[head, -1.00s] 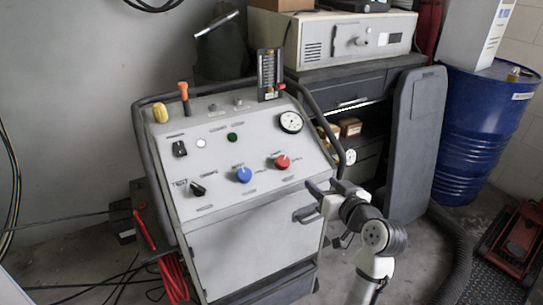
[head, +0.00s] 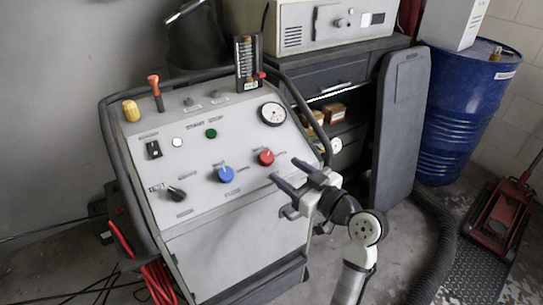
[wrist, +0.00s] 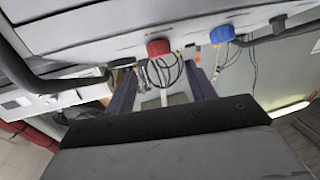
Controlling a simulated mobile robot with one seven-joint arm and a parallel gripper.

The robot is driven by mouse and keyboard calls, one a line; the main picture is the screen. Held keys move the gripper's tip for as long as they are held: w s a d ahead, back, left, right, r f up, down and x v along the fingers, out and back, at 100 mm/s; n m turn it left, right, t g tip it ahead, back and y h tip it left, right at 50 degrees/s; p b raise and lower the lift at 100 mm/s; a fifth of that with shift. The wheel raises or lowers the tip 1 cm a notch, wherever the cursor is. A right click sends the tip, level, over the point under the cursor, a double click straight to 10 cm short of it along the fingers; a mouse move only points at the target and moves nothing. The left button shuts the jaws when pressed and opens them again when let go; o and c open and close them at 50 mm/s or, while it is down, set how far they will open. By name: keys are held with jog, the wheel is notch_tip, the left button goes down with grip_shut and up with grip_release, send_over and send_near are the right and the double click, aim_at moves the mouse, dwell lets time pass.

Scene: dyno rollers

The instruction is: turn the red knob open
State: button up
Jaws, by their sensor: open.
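The red knob (head: 266,157) sits on the sloped grey front panel of the machine (head: 238,232), right of the blue knob (head: 226,174). My gripper (head: 284,170) is open and empty. In the head view its fingertips are just right of and slightly below the red knob and look apart from it. In the wrist view the red knob (wrist: 158,48) shows above the space between my two fingers (wrist: 162,82), with the blue knob (wrist: 222,35) to its right. The exact depth between fingertips and knob is hard to tell.
A black switch knob (head: 176,194) is at the panel's lower left and a round gauge (head: 272,114) at its upper right. A dark tube rail (head: 306,115) runs along the panel's right side. A blue drum (head: 460,115) and a red jack (head: 497,218) stand right.

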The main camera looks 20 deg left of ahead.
aim_at(269, 158)
jog(key=p+x, duration=0.1)
jog(key=x, duration=0.5)
jog(key=shift+w+a, duration=0.15)
jog(key=c, duration=1)
